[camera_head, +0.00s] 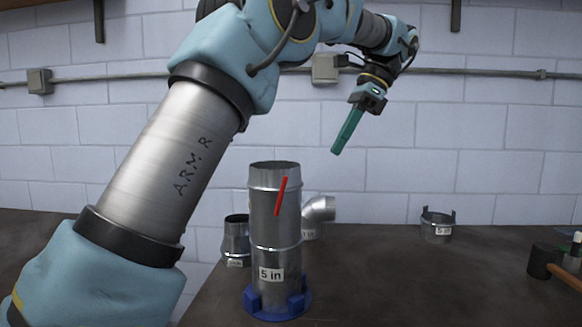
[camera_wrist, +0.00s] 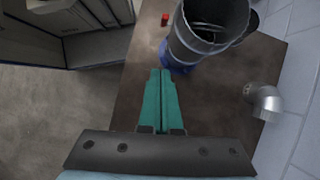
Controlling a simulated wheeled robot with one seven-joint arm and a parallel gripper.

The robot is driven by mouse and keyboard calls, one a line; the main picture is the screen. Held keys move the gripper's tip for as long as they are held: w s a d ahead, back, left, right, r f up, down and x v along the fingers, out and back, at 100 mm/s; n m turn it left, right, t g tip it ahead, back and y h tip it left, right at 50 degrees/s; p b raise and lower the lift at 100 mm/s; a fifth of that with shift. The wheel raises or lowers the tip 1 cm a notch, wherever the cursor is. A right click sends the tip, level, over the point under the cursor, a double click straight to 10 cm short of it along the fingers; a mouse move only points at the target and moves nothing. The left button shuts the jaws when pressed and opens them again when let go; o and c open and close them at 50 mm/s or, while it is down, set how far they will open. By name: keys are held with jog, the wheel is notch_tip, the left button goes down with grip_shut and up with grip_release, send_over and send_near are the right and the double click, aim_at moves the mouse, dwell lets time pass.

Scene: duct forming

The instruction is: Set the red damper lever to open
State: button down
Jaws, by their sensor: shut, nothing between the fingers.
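The upright metal duct (camera_head: 262,225), labelled "5 in", stands in a blue base (camera_head: 253,301) on the bench. The red damper lever (camera_head: 281,196) is on the duct's upper front side, near vertical with its top leaning right. In the wrist view the duct's open top (camera_wrist: 208,28) is at the upper right, and the lever (camera_wrist: 165,18) shows as a small red piece just left of it. My gripper (camera_head: 336,151) has green fingers, shut and empty, pointing down, above and right of the duct in the head view. The closed fingers (camera_wrist: 160,74) show in the wrist view, apart from the lever.
A metal elbow (camera_head: 320,210) and a small reducer (camera_head: 236,238) stand behind the duct. A short collar (camera_head: 437,226) sits farther right. A hammer (camera_head: 545,262) lies at the right edge. The bench (camera_head: 400,285) is clear between the duct and the hammer.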

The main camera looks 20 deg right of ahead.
jog(key=w+a+f+p, duration=0.1)
jog(key=w+a+f, duration=0.1)
jog(key=a+f, duration=0.5)
jog(key=shift+a+f, duration=0.35)
jog(key=shift+a, duration=0.35)
jog(key=shift+w, duration=0.1)
jog(key=h, duration=0.1)
jog(key=a+h+p, duration=0.1)
jog(key=a+r+h, duration=0.1)
jog(key=shift+w+g, duration=0.25)
jog(key=shift+g, duration=0.15)
jog(key=shift+r, duration=0.1)
